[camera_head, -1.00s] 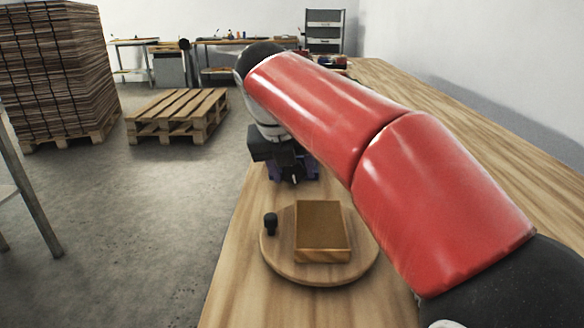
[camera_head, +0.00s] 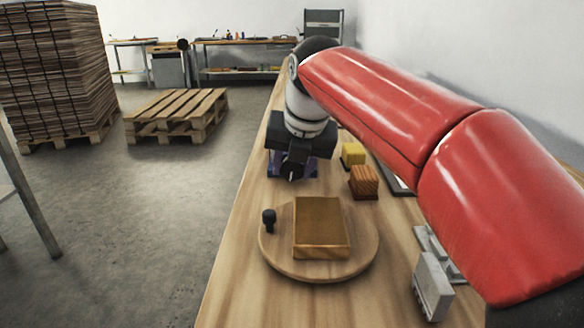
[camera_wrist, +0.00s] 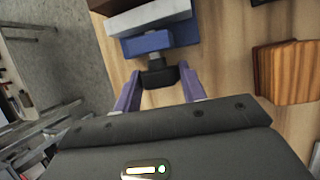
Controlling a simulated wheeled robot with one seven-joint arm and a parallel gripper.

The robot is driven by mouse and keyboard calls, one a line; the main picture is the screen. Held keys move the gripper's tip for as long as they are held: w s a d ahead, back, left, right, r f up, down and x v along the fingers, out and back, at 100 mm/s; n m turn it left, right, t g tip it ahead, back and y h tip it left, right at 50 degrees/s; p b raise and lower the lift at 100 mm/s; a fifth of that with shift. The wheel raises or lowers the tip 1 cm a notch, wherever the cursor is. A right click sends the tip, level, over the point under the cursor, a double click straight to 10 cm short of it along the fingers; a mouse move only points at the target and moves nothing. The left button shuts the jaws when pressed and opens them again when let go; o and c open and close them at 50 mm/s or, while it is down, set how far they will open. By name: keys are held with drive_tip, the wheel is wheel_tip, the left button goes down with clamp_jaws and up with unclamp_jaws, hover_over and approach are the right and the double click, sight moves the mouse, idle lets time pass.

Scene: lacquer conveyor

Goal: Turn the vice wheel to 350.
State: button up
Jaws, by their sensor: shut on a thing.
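The blue vice (camera_wrist: 147,42) stands on the wooden bench, with a pale grey block above it at the top of the wrist view. Its dark wheel (camera_wrist: 157,77) faces my gripper. My gripper (camera_wrist: 161,84) is shut on the wheel, with one purple finger at each side of it. In the head view the vice is mostly hidden behind my gripper (camera_head: 293,165), and only bits of blue show around it. No number or scale on the wheel is readable in either view.
A yellow block (camera_head: 353,154), a striped wooden block (camera_head: 364,182) and a grey metal part (camera_head: 432,287) lie to the right. The bench's left edge is close.

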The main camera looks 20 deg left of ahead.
drive_tip(key=shift+d+y+b, duration=0.1)
drive_tip(key=shift+y+b, duration=0.65)
drive_tip(key=shift+y, duration=0.15)
drive_tip(key=o, duration=1)
drive_tip(key=v, duration=0.7)
drive_tip(key=shift+d+r+p, duration=0.2)
drive_tip(key=shift+r+p, duration=0.15)
